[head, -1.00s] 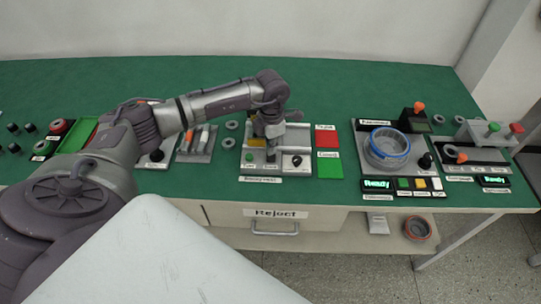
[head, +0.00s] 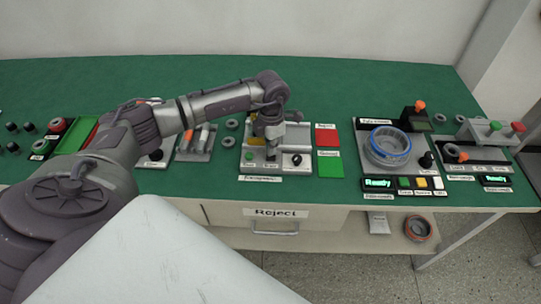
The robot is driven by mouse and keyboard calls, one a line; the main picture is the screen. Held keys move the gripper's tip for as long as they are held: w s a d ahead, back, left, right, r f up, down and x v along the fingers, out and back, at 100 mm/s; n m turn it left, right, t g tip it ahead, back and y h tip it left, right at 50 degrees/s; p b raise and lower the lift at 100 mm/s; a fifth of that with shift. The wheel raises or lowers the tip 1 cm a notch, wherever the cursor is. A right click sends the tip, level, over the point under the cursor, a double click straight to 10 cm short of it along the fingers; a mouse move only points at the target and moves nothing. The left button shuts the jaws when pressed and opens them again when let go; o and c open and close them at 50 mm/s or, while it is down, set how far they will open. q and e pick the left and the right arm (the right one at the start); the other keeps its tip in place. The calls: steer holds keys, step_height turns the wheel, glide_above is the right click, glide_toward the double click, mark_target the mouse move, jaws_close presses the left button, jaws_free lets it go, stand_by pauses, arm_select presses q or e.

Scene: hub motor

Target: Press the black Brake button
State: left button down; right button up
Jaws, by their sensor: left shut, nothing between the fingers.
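A light grey control panel (head: 307,171) lies near the front edge of the green bench. On it are a green button (head: 249,157) at the left and a black knob on a white plate (head: 297,160) at the right. My left gripper (head: 271,154) is shut and empty, pointing down over the panel between these two. The small label below its tips is blurred and seems to read Brake. The black button there is mostly hidden by the fingers, and I cannot tell whether the tips touch it. My right gripper is not in view.
A red pad (head: 326,135) and a green pad (head: 329,168) lie right of the panel. Farther right stands a fixture with a blue-rimmed ring (head: 388,146) and a Ready display (head: 378,184). Grey rings (head: 230,133) lie left of the panel. The bench's back is clear.

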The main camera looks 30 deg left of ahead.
arm_select(q)
steer(key=shift+f+b, duration=0.65)
steer(key=shift+f, duration=0.25)
steer(key=shift+r, duration=0.15)
step_height(320, 180, up, 6)
steer(key=p, duration=0.4)
steer(key=shift+r, duration=0.1)
step_height(320, 180, up, 8)
steer(key=p, duration=0.4)
steer(key=shift+p, duration=0.35)
steer(key=shift+f, duration=0.2)
